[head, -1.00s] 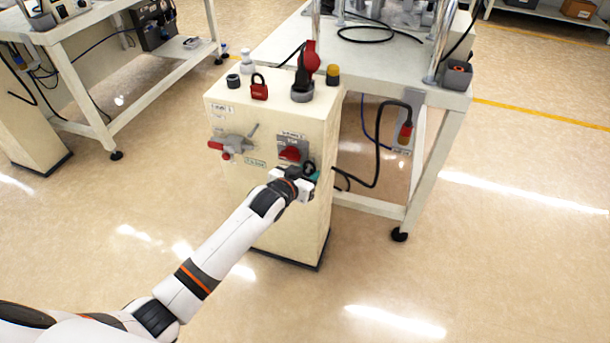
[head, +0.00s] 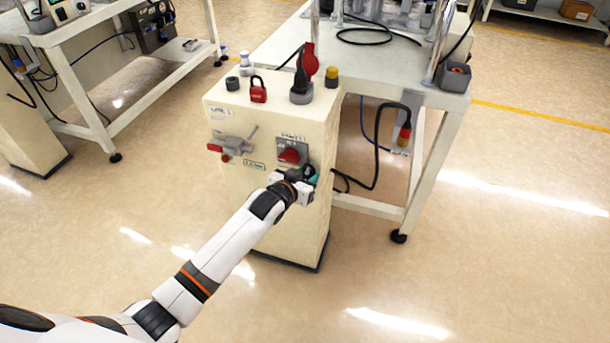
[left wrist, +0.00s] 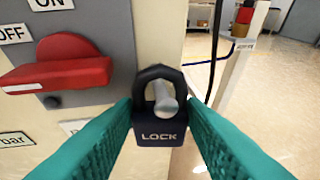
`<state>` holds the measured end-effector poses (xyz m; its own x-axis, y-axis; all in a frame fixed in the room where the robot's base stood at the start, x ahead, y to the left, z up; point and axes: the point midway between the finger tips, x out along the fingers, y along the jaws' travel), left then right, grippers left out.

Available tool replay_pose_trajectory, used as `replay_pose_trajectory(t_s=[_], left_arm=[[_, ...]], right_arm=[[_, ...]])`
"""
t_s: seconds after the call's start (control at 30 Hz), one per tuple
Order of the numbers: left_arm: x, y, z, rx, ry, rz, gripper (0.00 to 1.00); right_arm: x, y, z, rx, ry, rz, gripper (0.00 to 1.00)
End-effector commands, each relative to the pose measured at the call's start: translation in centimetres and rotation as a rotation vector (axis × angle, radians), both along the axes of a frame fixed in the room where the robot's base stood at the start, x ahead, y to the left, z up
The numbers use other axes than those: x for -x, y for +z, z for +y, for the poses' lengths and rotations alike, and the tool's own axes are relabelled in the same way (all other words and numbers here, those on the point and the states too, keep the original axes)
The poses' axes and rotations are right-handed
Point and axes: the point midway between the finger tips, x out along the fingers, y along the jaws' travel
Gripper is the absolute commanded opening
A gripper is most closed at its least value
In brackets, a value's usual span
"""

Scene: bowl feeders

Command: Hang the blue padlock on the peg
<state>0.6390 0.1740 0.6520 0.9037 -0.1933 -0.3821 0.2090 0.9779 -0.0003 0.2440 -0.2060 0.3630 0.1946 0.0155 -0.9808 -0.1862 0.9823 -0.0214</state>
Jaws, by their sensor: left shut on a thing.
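The dark blue padlock (left wrist: 161,131), marked LOCK, is held upright between the teal fingers of my left gripper (left wrist: 160,118). Its black shackle points up. The grey metal peg (left wrist: 165,98) shows inside the shackle loop, with its rounded end toward the wrist camera. The shackle looks to be around the peg, but I cannot tell how far along it. In the head view my left gripper (head: 311,181) is at the right part of the cabinet's front, below the red switch (head: 289,156); the padlock is mostly hidden there. My right gripper is not in view.
The cream cabinet (head: 240,120) carries a red padlock (head: 258,93), a red-handled lever (head: 226,148) and several knobs. The red ON/OFF switch (left wrist: 60,68) is close left of the peg. A cable (head: 377,150) hangs to the right, beside a white workbench (head: 417,170).

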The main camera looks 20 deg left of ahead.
Motion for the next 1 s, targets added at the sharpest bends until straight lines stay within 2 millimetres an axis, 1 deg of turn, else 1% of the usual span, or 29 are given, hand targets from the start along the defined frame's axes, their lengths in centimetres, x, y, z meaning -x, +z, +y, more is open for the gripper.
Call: replay_pose_trajectory(t_s=[0.13, 0.33, 0.37, 0.5, 0.7, 0.8, 1.0], left_arm=[[-0.01, -0.17, 0.01, 0.0, 0.0, 0.0, 0.1], [0.0, -0.19, 0.01, 0.0, 0.0, 0.0, 0.1], [0.0, -0.19, 0.01, 0.0, 0.0, 0.0, 0.39], [0.0, -0.19, 0.01, 0.0, 0.0, 0.0, 0.62], [0.0, -0.2, 0.02, 0.0, 0.0, 0.001, 0.63], [0.02, -0.25, 0.03, -0.001, 0.001, 0.002, 0.74], [0.02, -0.24, 0.03, -0.001, 0.001, 0.001, 0.74]], right_arm=[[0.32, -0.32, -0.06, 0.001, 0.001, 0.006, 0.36], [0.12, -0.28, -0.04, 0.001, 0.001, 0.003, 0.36], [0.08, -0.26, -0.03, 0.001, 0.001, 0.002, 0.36], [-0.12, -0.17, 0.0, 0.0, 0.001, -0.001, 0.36], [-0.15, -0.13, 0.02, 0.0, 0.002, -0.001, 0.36], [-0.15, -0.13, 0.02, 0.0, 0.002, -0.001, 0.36], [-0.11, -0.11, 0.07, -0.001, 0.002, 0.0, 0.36]])
